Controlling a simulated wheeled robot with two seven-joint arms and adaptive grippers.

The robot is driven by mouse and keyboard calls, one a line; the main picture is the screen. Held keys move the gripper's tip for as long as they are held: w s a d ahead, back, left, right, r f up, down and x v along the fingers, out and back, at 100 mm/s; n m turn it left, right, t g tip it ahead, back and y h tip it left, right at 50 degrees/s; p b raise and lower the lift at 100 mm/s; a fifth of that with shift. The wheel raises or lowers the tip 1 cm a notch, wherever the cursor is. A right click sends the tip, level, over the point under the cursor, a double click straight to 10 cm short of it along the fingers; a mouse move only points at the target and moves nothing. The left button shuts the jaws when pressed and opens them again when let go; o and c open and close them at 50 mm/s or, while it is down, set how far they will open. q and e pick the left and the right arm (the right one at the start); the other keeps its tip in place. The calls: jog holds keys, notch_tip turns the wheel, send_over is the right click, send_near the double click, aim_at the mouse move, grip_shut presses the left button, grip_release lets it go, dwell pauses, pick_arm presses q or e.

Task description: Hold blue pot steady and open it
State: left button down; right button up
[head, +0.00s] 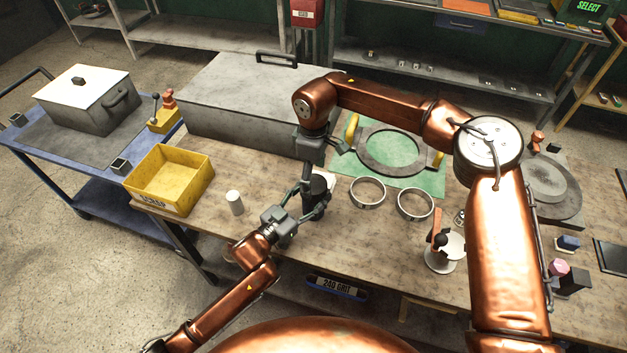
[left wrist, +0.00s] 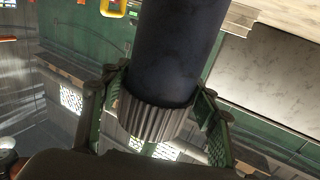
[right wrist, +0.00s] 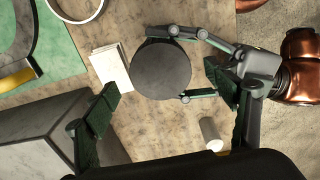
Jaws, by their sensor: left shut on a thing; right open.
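The blue pot is a dark, upright cylinder (head: 315,202) on the workbench. In the left wrist view its dark blue body (left wrist: 178,50) meets a ribbed grey section (left wrist: 150,118). My left gripper (head: 308,212) is shut around the pot's side; its fingers (left wrist: 163,100) lie on both sides of it. In the right wrist view the pot's round flat top (right wrist: 160,70) faces me. My right gripper (right wrist: 168,108) is open above the pot, with its fingers apart and apparently not touching it. In the head view the right gripper (head: 307,178) partly hides the pot.
Two metal rings (head: 368,192) lie to the right. A large grey box (head: 235,95) stands behind. Bare bench lies in front of the rings.

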pick_arm(q)
jog(key=c, duration=0.7)
grip_release()
jog(key=shift+o, duration=0.2)
